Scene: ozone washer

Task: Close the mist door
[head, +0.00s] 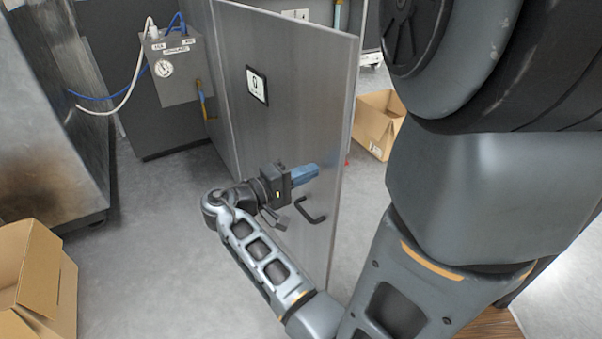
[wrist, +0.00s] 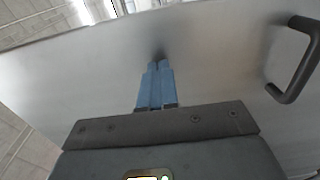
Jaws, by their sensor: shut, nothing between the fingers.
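The mist door (head: 285,125) is a tall grey metal panel standing open in the head view, with a small framed label (head: 257,85) on it. It fills much of the wrist view (wrist: 220,75). Its dark handle (head: 311,211) is low on the panel, and shows at the right of the wrist view (wrist: 297,62). My gripper (head: 312,172) has blue fingers and is shut and empty. The fingertips (wrist: 159,66) point at the door's face, left of the handle in the wrist view. They are touching or very close to the panel; I cannot tell which.
A grey control box (head: 175,68) with a gauge and hoses is on the back left. A metal cabinet (head: 45,120) stands at the left. Cardboard boxes lie at the lower left (head: 38,285) and behind the door (head: 379,124). The floor (head: 150,210) left of the door is clear.

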